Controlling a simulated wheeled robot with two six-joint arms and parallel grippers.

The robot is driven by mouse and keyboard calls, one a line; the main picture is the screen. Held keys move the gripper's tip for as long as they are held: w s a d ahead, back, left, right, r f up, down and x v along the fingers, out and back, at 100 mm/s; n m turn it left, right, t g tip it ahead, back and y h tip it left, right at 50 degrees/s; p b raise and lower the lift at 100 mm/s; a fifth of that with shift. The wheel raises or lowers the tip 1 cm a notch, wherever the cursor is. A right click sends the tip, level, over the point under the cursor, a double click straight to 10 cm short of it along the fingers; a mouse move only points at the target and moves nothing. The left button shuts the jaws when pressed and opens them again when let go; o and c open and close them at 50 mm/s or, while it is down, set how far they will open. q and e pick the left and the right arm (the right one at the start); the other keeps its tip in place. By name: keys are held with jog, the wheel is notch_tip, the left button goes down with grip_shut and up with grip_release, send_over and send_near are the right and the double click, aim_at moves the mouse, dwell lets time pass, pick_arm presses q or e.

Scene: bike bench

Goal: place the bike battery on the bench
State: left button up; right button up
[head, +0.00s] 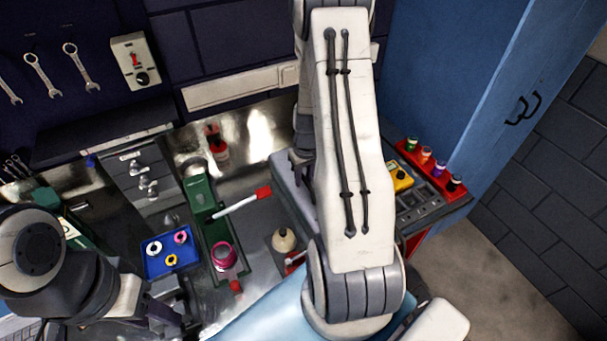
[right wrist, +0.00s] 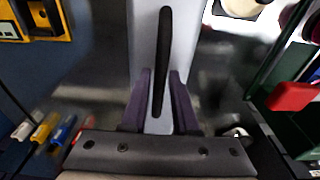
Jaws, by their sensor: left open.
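In the right wrist view a long, pale grey body with a black bar-like handle (right wrist: 162,60) lies between my right gripper's two dark fingers (right wrist: 161,92). It may be the bike battery, but I cannot tell for sure. The fingers flank the handle closely; whether they touch it is unclear. My left gripper (head: 178,312) is open and empty at the lower left, over the front of the bench (head: 110,225).
A blue tray with coloured rings (head: 153,262), a green tool tray (head: 203,200) and a red-handled tool (head: 240,203) are on the bench. A yellow meter (head: 399,178) and several capped bottles (head: 426,155) are at the right.

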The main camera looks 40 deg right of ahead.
jog(key=shift+o, duration=0.6)
jog(key=shift+r, duration=0.2)
notch_tip(320, 180, up, 12)
jog(key=s+b, duration=0.1)
jog(key=shift+s+a+f, duration=0.15)
jog(key=shift+a+f, duration=0.05)
